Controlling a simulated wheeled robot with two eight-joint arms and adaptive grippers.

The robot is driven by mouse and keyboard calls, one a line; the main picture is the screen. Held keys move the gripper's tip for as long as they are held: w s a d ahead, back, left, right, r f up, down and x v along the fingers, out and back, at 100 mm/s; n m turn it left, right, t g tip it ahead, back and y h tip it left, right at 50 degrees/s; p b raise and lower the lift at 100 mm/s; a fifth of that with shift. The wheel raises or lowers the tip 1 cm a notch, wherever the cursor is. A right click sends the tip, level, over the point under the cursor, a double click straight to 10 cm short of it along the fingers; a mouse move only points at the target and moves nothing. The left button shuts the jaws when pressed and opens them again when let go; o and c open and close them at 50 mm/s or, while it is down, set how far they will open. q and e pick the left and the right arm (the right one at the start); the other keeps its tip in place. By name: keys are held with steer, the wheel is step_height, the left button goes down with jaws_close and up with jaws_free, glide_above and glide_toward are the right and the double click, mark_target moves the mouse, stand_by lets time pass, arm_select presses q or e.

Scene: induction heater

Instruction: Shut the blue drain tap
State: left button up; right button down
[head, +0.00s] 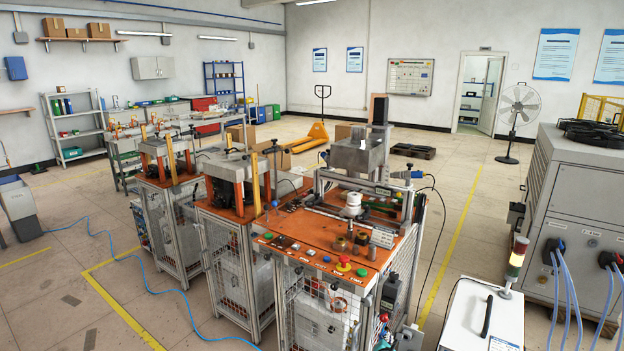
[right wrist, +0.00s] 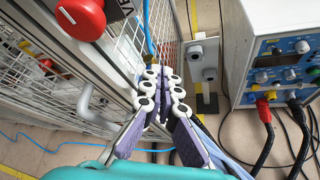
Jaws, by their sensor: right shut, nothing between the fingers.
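My right gripper (right wrist: 163,78) has white links, dark joints and purple pads, and its fingers are together with nothing between them. In the head view only a small, unclear part of it shows low beside the front machine's right side. A narrow upright blue piece (right wrist: 150,40) stands just beyond the fingertips, beside the mesh panel. I cannot tell whether it is the drain tap's handle or a hose, nor whether the fingers touch it. My left gripper is out of view.
A red knob (right wrist: 80,16) and a grey pipe handle (right wrist: 95,108) are left of the fingers. A grey box on a stand (right wrist: 204,58) and a blue-fronted unit with cables (right wrist: 285,70) are to the right. The front machine's orange top (head: 310,228) is above.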

steer(key=s+a, duration=0.3)
steer(key=s, duration=0.2)
steer(key=shift+a, duration=0.2)
steer(key=shift+w+d+r, duration=0.15)
steer(key=shift+w+d, duration=0.3)
steer(key=shift+w, duration=0.5)
steer(key=shift+w+d+r, duration=0.1)
steer(key=shift+w+d, duration=0.3)
steer(key=shift+w, duration=0.5)
steer(key=shift+w+d+r, duration=0.15)
steer(key=shift+w+d, duration=0.3)
steer(key=shift+w, duration=0.5)
steer(key=shift+w+a+f, duration=0.1)
steer(key=shift+a+f, duration=0.1)
steer(key=shift+f, duration=0.15)
steer(key=s+a, duration=0.3)
steer(key=s, duration=0.2)
steer(key=shift+r, duration=0.3)
